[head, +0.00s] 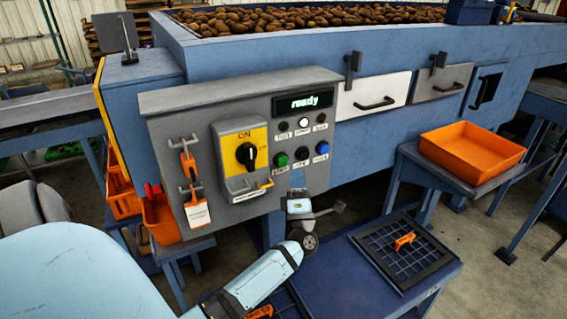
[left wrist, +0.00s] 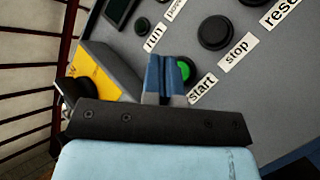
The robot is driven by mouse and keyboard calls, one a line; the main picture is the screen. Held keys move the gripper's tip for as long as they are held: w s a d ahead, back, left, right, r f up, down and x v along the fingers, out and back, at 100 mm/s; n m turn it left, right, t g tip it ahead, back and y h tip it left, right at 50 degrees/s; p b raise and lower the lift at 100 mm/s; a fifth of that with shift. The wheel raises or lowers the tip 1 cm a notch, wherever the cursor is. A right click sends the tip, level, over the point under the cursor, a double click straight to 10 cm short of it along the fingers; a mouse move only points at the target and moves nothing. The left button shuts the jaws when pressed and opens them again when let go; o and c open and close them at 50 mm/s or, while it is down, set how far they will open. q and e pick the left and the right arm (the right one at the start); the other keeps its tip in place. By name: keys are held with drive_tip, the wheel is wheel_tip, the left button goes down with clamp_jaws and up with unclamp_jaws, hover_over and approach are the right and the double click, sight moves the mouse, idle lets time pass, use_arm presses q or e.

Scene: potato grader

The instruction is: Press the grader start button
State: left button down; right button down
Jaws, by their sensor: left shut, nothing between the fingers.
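The grey control panel (head: 240,130) has a green start button (head: 281,160) in its lower row of buttons. In the left wrist view the green start button (left wrist: 185,70), labelled "start", shows partly behind my blue fingers. My left gripper (head: 298,190) is shut and empty, just below the lower row in the head view. Its closed fingertips (left wrist: 166,62) overlap the green button's left side in the wrist view; I cannot tell whether they touch it. The panel display (head: 303,103) reads "ready". My right gripper is not in view.
The black stop button (head: 302,153) and blue reset button (head: 322,147) sit right of the start button. A yellow-plated rotary switch (head: 246,155) is on the left. An orange tray (head: 472,150) stands on a side table. Potatoes (head: 310,18) fill the hopper.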

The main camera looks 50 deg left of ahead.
sight(282, 161)
use_arm(q)
drive_tip(key=shift+w+a+b, duration=0.2)
drive_tip(key=shift+w+a, duration=0.1)
drive_tip(key=shift+a, duration=0.55)
drive_tip(key=shift+w+a+b, duration=0.15)
drive_tip(key=shift+w+a, duration=0.1)
drive_tip(key=shift+a, duration=0.55)
drive_tip(key=shift+a, duration=0.1)
idle(0.7)
drive_tip(key=shift+w+a, duration=0.1)
drive_tip(key=shift+a, duration=0.2)
drive_tip(key=shift+w+a+b, duration=0.15)
drive_tip(key=shift+a+b, duration=0.2)
drive_tip(key=shift+a, duration=0.15)
idle(0.7)
drive_tip(key=shift+d, duration=0.2)
drive_tip(key=shift+s+d, duration=0.3)
drive_tip(key=shift+d, duration=0.4)
